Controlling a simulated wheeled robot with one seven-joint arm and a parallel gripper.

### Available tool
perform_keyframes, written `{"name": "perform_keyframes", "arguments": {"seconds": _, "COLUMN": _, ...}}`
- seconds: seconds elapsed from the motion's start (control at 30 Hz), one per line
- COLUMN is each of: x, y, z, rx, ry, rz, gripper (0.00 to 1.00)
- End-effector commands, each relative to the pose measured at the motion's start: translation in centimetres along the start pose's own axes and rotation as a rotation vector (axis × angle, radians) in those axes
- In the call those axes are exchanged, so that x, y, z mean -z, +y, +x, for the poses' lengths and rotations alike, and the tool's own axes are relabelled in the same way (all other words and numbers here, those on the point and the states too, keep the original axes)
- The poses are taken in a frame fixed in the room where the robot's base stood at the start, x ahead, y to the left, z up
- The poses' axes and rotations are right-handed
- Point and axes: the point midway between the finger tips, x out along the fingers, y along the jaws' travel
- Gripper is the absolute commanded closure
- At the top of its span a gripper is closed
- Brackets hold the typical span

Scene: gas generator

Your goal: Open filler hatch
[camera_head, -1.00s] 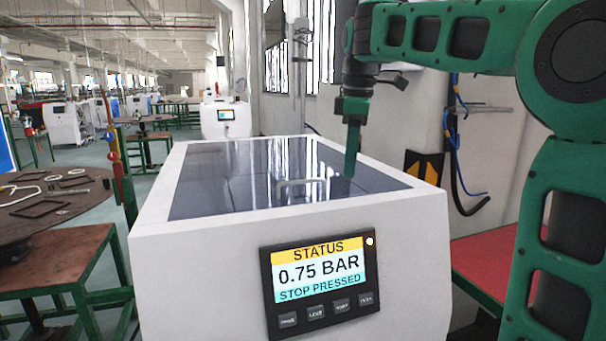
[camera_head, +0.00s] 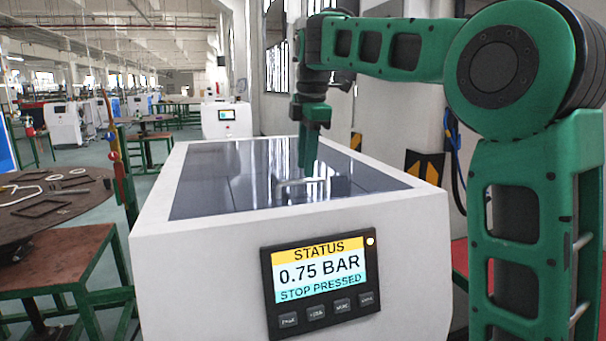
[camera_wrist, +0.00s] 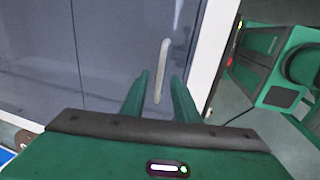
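The filler hatch is a dark glossy panel (camera_head: 235,190) set in the top of the white machine, and it looks flat and closed. A pale bar handle (camera_head: 296,183) stands on it; in the wrist view the handle (camera_wrist: 162,72) runs lengthwise between my fingers. My gripper (camera_head: 308,168) points down over the panel at the handle. In the wrist view my gripper (camera_wrist: 160,82) is open, with a finger on each side of the handle and visible gaps. Whether the fingertips reach down to the panel is hard to tell.
The machine's white rim (camera_head: 300,220) surrounds the panel. Its front display (camera_head: 318,285) reads 0.75 BAR, STOP PRESSED. A brown table (camera_head: 60,210) stands at the left, and a wall with a yellow-black sign (camera_head: 424,165) at the right. Another pale streak (camera_wrist: 178,14) shows on the panel.

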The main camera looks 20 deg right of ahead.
Motion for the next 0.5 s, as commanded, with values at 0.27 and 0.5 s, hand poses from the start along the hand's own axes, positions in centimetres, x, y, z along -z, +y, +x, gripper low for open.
{"name": "perform_keyframes", "arguments": {"seconds": 0.27, "x": -0.1, "y": 0.0, "z": 2.7, "rx": 0.001, "ry": -0.001, "rz": 0.001, "gripper": 0.72}}
{"name": "perform_keyframes", "arguments": {"seconds": 0.5, "x": 0.0, "y": 0.0, "z": 3.0, "rx": 0.000, "ry": 0.000, "rz": 0.001, "gripper": 0.72}}
